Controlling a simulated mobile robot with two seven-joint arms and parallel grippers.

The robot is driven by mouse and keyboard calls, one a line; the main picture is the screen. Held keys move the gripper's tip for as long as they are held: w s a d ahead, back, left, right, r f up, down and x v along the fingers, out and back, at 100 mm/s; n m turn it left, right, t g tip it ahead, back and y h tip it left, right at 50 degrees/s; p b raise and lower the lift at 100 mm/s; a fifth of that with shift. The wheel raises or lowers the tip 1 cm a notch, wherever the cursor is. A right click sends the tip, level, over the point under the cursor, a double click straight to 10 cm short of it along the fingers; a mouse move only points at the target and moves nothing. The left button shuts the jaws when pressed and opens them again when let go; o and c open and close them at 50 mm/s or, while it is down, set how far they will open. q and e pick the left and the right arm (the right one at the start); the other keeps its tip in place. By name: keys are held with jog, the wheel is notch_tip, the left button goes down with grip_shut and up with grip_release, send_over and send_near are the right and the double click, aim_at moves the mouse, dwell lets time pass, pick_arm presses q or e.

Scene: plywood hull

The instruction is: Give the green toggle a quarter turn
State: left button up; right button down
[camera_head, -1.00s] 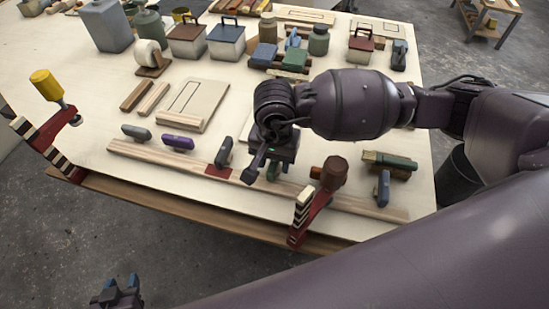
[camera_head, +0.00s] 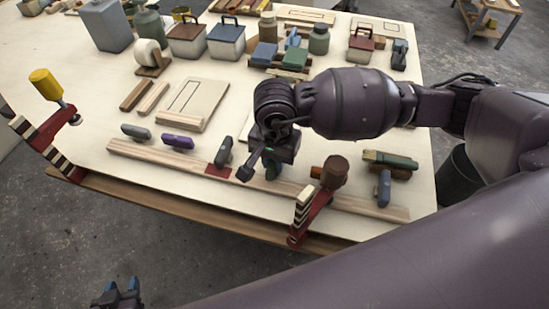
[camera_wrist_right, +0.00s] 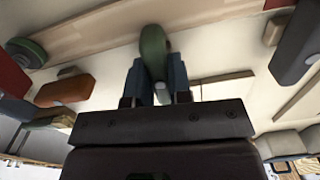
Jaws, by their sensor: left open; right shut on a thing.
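The green toggle (camera_wrist_right: 153,48) shows in the right wrist view between the two blue fingers of my right gripper (camera_wrist_right: 157,80). My right gripper is shut on it. In the head view my right gripper (camera_head: 270,162) hangs over the wooden rail and hides most of the toggle; a little green (camera_head: 272,172) shows below it. My left gripper (camera_head: 121,292) is open and empty at the bottom left, off the table's front edge.
A grey toggle (camera_head: 223,152) stands left of my right gripper, with a purple toggle (camera_head: 177,142) further left. Red clamps (camera_head: 311,219) (camera_head: 45,138) grip the table's edge. Boxes and jars fill the back.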

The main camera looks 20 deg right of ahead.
jog(key=m, duration=0.3)
jog(key=shift+b, duration=0.3)
jog(key=m, duration=0.4)
jog(key=shift+m, duration=0.4)
jog(key=m, duration=0.5)
jog(key=shift+r+p, duration=0.1)
jog(key=shift+p, duration=0.2)
jog(key=m, duration=0.3)
jog(key=shift+m+p, duration=0.3)
jog(key=shift+m, duration=0.2)
